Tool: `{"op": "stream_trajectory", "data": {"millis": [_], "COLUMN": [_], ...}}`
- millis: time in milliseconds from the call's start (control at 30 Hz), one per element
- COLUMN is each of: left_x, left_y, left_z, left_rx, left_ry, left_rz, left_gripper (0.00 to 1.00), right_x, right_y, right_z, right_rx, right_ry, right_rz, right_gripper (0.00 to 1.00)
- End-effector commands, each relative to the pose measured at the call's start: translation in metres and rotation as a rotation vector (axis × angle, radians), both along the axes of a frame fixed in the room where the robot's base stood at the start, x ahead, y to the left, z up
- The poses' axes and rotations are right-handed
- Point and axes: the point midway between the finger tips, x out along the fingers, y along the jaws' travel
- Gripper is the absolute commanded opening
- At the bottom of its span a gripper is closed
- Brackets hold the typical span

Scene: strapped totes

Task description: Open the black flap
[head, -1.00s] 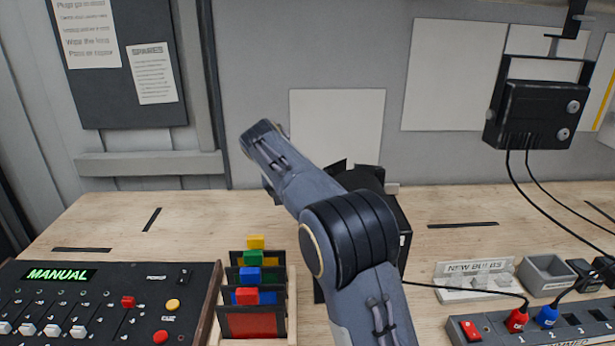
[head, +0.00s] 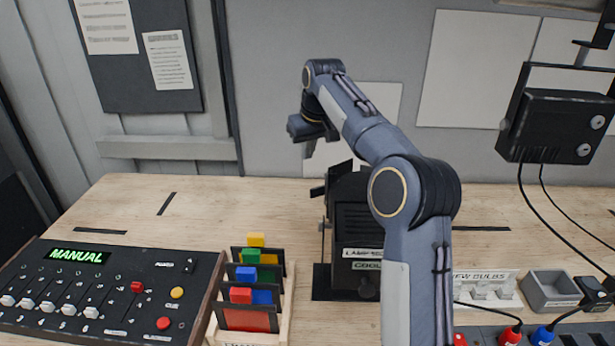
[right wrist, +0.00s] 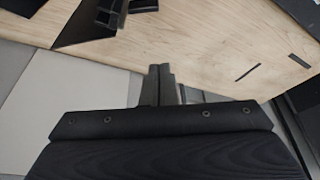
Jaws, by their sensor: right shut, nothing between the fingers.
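A black lamp housing (head: 355,225) stands on the bench in the middle of the head view, partly hidden behind my right arm. Dark flaps (head: 338,177) stick out at its upper left; I cannot tell how far any flap is open. My right gripper (head: 308,150) is above and behind the lamp, near the back wall, apart from it. In the right wrist view its fingers (right wrist: 162,84) are together and empty. Black parts (right wrist: 105,15), seemingly of the lamp, show at that view's top edge, away from the fingers. My left gripper is not in view.
A control desk (head: 100,290) and a rack of coloured cards (head: 285,300) stand at the front left. A bulb holder (head: 485,288), a grey bin (head: 552,290) and plugged cables are at the right.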

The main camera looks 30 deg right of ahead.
Motion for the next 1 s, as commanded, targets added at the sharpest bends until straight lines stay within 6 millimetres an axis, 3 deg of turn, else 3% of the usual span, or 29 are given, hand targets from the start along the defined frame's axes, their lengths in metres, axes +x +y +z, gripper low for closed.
{"op": "stream_trajectory", "data": {"millis": [467, 700, 1000], "left_x": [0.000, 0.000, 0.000], "left_y": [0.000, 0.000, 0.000], "left_z": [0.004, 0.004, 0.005], "left_rx": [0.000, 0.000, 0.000], "left_ry": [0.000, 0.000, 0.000], "left_rz": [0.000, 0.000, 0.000], "left_gripper": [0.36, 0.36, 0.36], "right_x": [0.030, 0.003, -0.009], "right_y": [-0.001, 0.000, 0.001], "right_z": [-0.091, -0.090, -0.090], "right_rx": [-0.001, -0.002, -0.002], "right_ry": [0.008, 0.002, 0.001], "right_rz": [-0.002, -0.002, -0.002], "right_gripper": [0.00, 0.00, 0.00]}}
